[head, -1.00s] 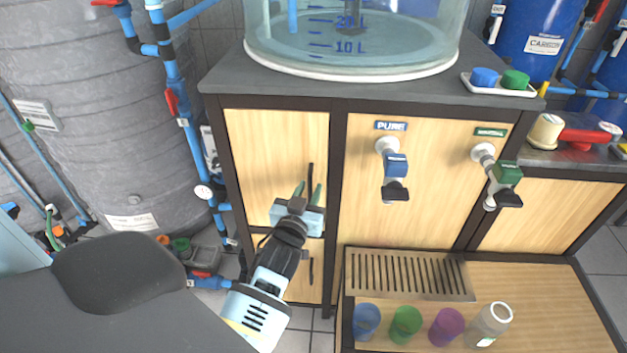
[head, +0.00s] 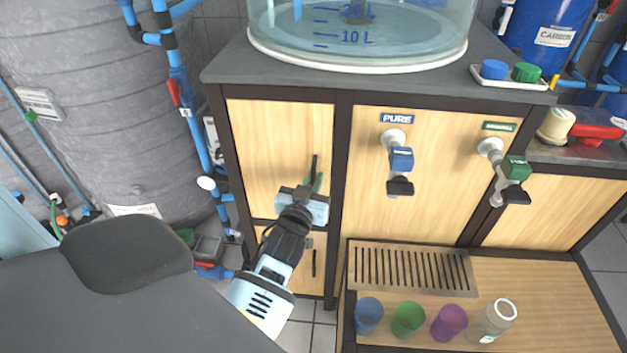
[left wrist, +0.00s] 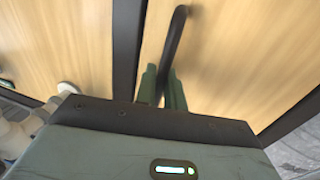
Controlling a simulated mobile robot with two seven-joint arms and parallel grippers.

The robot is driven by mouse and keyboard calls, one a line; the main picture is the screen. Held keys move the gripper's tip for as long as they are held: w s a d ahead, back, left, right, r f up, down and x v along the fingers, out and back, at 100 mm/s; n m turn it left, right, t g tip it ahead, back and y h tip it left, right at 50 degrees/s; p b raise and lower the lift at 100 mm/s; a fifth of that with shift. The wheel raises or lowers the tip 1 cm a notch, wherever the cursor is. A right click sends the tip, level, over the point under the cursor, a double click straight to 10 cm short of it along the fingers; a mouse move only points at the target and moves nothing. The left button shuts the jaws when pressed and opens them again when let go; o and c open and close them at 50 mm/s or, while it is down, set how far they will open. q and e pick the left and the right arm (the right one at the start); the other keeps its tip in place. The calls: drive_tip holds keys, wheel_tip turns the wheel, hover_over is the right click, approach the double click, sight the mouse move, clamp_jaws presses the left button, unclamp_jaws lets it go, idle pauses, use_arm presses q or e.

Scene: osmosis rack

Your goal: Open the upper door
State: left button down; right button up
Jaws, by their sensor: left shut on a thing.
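The upper door (head: 275,138) is a light wood panel in a dark frame on the left of the cabinet. It looks closed. Its black vertical handle (head: 314,165) is near the right edge of the panel. My left gripper (head: 311,184) is at this handle with its green fingers on either side of it. In the left wrist view the fingers (left wrist: 162,88) are shut on the dark handle (left wrist: 174,42). The handle's lower part is hidden by the gripper. My right gripper is not in view.
The lower door (head: 310,277) with its own dark handle is below. Taps labelled pure (head: 400,160) and a green one (head: 514,170) stick out to the right. A large grey tank (head: 80,110) and blue pipes are at left.

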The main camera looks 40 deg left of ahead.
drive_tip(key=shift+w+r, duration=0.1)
